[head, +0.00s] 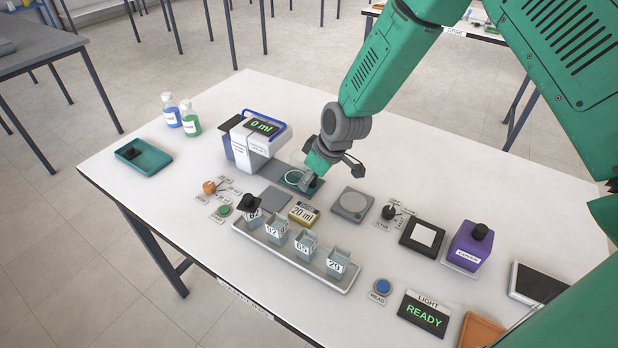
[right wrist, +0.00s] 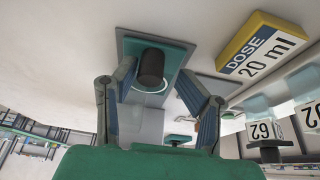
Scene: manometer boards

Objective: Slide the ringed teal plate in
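The teal plate (head: 293,178) with a pale ring lies on the grey strip in front of the white dispenser (head: 256,134). It also shows in the right wrist view (right wrist: 177,60), with a black knob (right wrist: 151,68) standing on it and partly covering the ring. My right gripper (head: 313,178) is low over the plate's near right end. In the right wrist view my right gripper (right wrist: 156,88) has its fingers spread to either side of the knob, with visible gaps. Whether a fingertip touches the plate cannot be told. My left gripper is not in view.
A yellow "20 ml" dose block (head: 303,212) and a tray (head: 266,243) of several numbered cups stand close in front.

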